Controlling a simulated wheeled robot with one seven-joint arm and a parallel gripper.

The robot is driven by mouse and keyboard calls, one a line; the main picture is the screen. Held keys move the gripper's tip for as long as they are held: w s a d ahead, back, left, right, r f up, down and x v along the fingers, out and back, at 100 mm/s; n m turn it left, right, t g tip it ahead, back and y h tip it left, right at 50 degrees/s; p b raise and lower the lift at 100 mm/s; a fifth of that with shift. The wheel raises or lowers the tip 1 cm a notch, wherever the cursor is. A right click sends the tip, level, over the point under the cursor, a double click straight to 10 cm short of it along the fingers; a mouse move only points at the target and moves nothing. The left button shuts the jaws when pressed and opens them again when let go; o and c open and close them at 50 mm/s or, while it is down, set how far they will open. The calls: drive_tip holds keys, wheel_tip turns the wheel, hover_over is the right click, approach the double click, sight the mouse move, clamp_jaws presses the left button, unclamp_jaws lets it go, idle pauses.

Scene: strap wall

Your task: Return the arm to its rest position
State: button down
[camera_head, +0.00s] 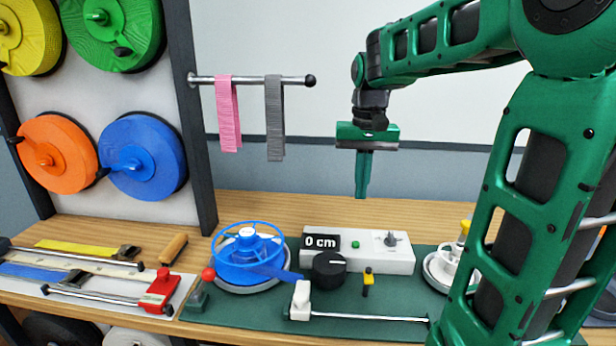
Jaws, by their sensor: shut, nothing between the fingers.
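My gripper (361,196) hangs from my green arm right of the picture's middle. Its fingers point straight down and are shut with nothing between them. It is in the air above the bench, over the white box with the "0 cm" display (320,242), and apart from it. My arm is bent, with its upper links at the top right and a large link down the right side, which hides part of the bench.
A rail (255,80) holds a pink strap (228,115) and a grey strap (274,118), left of my gripper. Coloured reels, such as the blue one (165,150), hang on the left board. A blue spool (248,255) and a black knob (329,269) stand on the green mat (350,328).

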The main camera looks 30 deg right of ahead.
drive_tip(key=s+a+f, duration=0.1)
drive_tip(key=s+f, duration=0.4)
drive_tip(key=s, duration=0.5)
drive_tip(key=s+f, duration=0.6)
drive_tip(key=s, duration=0.5)
drive_tip(key=shift+s+a, duration=0.2)
drive_tip(key=shift+a, duration=0.15)
drive_tip(key=shift+w+f, duration=0.2)
drive_tip(key=shift+w, duration=0.4)
